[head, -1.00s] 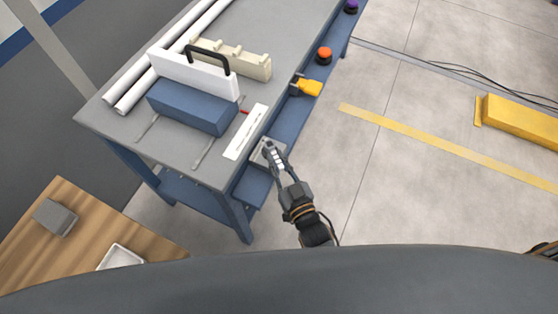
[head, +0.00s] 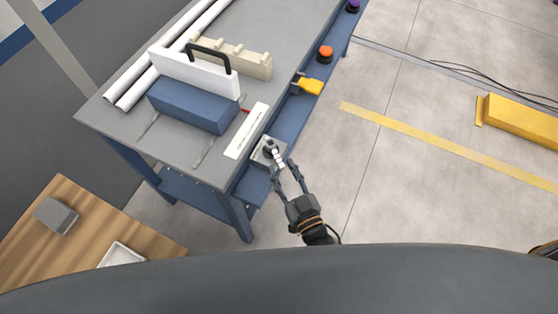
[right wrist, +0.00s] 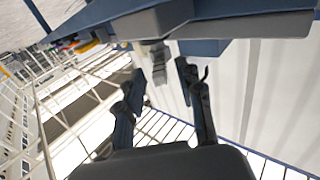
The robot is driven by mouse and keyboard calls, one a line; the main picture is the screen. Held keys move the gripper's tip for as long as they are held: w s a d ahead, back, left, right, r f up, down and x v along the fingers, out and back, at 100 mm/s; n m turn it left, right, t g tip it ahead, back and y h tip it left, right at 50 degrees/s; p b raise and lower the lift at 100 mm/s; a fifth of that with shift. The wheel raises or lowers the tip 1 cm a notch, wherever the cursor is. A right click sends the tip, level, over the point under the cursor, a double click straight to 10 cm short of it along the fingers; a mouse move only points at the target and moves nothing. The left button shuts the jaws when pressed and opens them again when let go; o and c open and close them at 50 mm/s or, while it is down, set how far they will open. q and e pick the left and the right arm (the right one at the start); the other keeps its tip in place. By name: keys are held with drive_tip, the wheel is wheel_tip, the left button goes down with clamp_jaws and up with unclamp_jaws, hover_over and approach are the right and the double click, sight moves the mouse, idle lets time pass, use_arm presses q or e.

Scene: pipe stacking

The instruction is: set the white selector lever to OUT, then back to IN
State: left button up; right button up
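The white selector lever (head: 279,158) sticks out from a small light-grey plate (head: 258,158) on the front side of the workbench. It slants down and to the right in the head view; the IN and OUT marks cannot be read. My right gripper (head: 283,168) is open at the lever's outer end, one finger to each side. In the right wrist view the two fingers (right wrist: 161,75) stand apart, with the pale lever (right wrist: 158,62) at the gap between their tips. Contact cannot be told. My left gripper is not in view.
The workbench (head: 190,155) carries a blue block (head: 192,106), white pipes (head: 150,75), a cream rack (head: 245,62) and a white label strip (head: 246,131). A yellow handle (head: 311,86) and an orange button (head: 325,53) sit along its front.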

drive_tip(key=v, duration=0.8)
drive_tip(key=shift+s, duration=0.2)
idle(0.7)
